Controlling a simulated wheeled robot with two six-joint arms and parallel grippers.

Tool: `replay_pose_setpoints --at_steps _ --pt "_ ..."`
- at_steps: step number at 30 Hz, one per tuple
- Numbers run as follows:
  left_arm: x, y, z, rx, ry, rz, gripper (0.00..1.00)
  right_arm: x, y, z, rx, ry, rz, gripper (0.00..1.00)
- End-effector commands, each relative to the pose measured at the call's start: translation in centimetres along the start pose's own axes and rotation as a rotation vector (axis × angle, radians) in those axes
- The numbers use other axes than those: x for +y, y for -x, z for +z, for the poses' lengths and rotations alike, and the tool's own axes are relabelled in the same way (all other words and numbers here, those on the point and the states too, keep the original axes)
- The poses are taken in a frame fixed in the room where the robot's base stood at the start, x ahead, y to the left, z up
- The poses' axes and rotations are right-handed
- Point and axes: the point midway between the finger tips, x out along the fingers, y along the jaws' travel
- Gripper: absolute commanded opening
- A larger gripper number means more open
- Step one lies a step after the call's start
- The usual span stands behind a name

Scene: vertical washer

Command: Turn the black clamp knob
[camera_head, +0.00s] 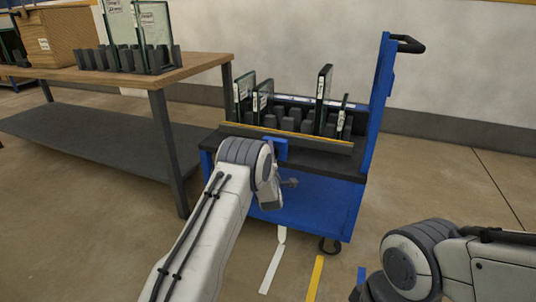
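A blue wheeled cart (335,205) stands in the middle, with a dark shelf and upright glass panels on top. A small dark knob-like part (291,182) shows against its blue front, just right of the end of my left arm. It is too small to tell for sure that it is the black clamp knob. My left gripper (272,198) is in front of the cart, close beside this part. Its fingers are not clear, and I cannot tell whether it touches the part. My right arm is at the lower right, apart from the cart, with its fingertips out of view.
A wooden-topped table (190,66) stands at the left, with glass panels in a dark rack and a wooden crate (55,38) on it. The cart has a black push handle (408,44) at its upper right. White and yellow floor stripes lie in front; the floor right of the cart is clear.

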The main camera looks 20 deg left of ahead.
Motion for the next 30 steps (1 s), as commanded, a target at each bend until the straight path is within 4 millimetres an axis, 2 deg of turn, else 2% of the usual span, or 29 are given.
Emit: replay_pose_setpoints --at_steps 18,19,20,30 --pt "-0.27 0.12 0.17 -0.004 0.038 -0.021 0.29 -0.01 0.12 -0.01 0.000 0.000 0.000 0.75" --pt "-0.27 0.11 0.18 -0.004 0.038 -0.021 0.93 -0.01 0.12 -0.01 0.000 0.000 0.000 0.75" --pt "-0.25 0.11 0.18 -0.004 0.038 -0.021 1.00 -0.01 0.12 -0.01 0.000 0.000 0.000 0.75" --pt "-0.04 0.68 0.07 -0.003 0.037 -0.020 1.00 -0.03 0.46 -0.02 0.000 0.000 0.000 0.75"
